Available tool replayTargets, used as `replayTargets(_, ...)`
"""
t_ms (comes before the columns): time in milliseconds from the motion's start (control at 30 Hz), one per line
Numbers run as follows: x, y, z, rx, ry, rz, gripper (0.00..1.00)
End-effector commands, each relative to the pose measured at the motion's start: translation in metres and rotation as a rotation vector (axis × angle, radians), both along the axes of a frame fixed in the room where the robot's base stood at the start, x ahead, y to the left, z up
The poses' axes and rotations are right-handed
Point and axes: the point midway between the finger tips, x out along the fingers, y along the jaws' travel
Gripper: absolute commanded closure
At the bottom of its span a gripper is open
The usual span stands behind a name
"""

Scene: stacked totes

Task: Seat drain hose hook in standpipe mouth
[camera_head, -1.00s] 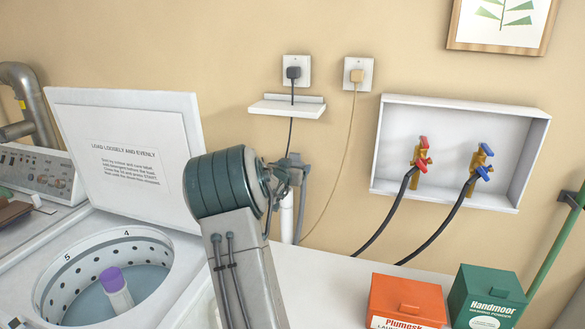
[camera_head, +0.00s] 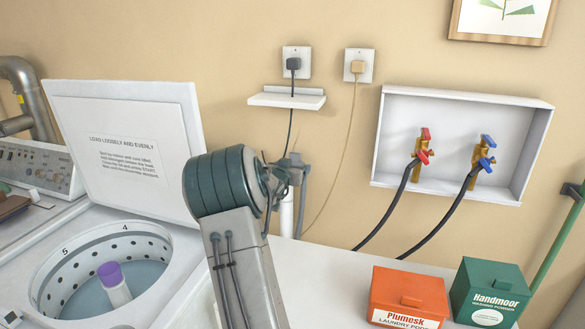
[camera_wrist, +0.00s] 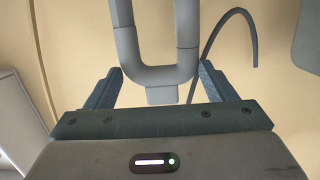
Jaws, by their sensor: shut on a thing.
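The grey drain hose hook (camera_wrist: 187,62) shows in the wrist view as a U-shaped bend between the two fingers of my gripper (camera_wrist: 155,85), which is shut on it. In the head view my gripper (camera_head: 293,172) is small, partly hidden by my arm, and close to the wall. The white standpipe (camera_head: 286,215) stands upright just below it, with a grey length of hose (camera_head: 302,205) beside it on the right. The standpipe mouth is hidden behind the gripper and hook, so I cannot tell whether the hook tip is inside it.
The open washer lid (camera_head: 130,140) stands left of my arm. A small white shelf (camera_head: 287,98) and two plugged outlets are above. A recessed box (camera_head: 388,120) with red and blue taps is at right. Orange (camera_head: 408,292) and green (camera_head: 490,292) boxes stand at front right.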

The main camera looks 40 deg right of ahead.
Motion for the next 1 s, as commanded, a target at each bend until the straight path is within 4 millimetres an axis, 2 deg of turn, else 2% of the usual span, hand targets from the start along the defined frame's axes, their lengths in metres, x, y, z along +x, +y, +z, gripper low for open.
replayTargets(1000,0.0,0.0,-0.027,0.001,0.0,0.0,0.64)
